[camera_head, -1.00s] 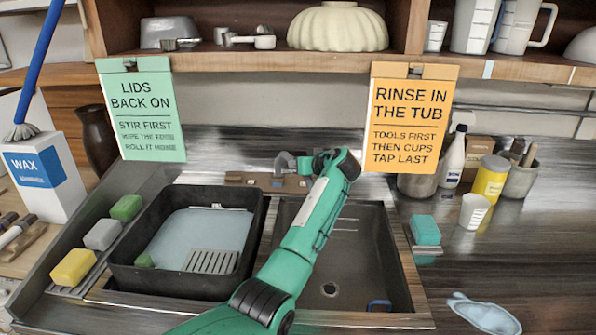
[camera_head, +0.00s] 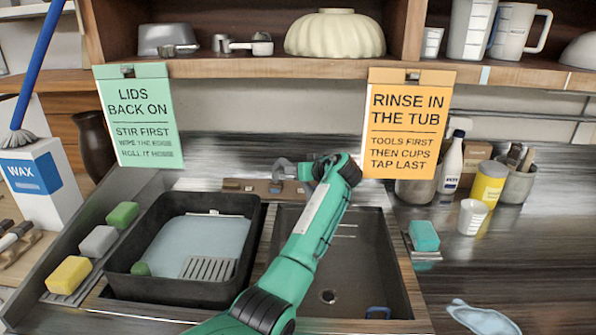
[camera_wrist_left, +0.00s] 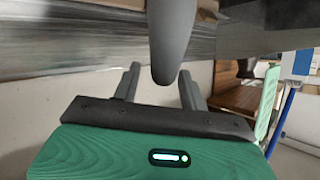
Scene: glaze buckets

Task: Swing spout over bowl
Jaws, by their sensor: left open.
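The grey tap spout (camera_head: 285,167) stands at the back of the sink, near the divide between its two sides, partly hidden by my left wrist. In the left wrist view the rounded spout (camera_wrist_left: 172,40) reaches down between the fingers of my left gripper (camera_wrist_left: 158,85). The fingers are apart, with a gap visible on each side of the spout. My right gripper is out of view.
A black tub (camera_head: 135,262) with pale liquid and a grey grate fills the left side. Sponges lie on the left ledge, a teal one (camera_head: 424,235) at right. Two signs (camera_head: 408,125) hang from the shelf. A cup (camera_head: 472,217) and bottles stand at right.

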